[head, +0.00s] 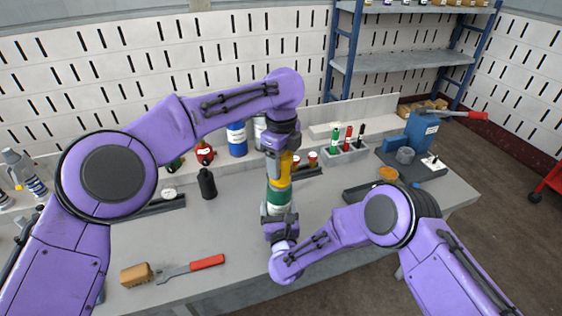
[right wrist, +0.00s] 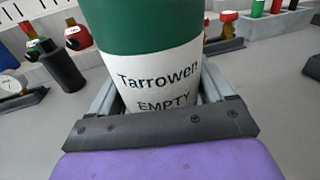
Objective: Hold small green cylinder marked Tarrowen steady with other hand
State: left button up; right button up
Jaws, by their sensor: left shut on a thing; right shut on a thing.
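The small green cylinder marked Tarrowen (head: 280,194) stands upright in the middle of the head view, held between my two grippers. The right wrist view shows its green body (right wrist: 150,28) and white label (right wrist: 160,85) reading "Tarrowen EMPTY". My right gripper (head: 279,211) is shut on its lower part from the front. A yellow piece (head: 281,172) sits on top of the green body. My left gripper (head: 280,156) comes down from above and is shut on this yellow piece. Its fingertips are partly hidden.
A grey workbench (head: 235,215) lies below, with a red-handled tool (head: 205,263) and a brown block (head: 136,274) at front left. A black bottle (head: 207,184) stands left of the cylinder. Small bottles in a rack (head: 345,150) and a blue device (head: 421,132) stand at right.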

pick_arm(q)
jog(key=shift+m, duration=0.5)
jog(key=m, duration=0.6)
jog(key=shift+s, duration=0.1)
jog(key=m, duration=0.2)
jog(key=shift+m+y, duration=0.3)
jog(key=shift+m, duration=0.1)
jog(key=o, duration=1.4)
jog(key=shift+c, duration=0.2)
jog(key=shift+r, duration=0.1)
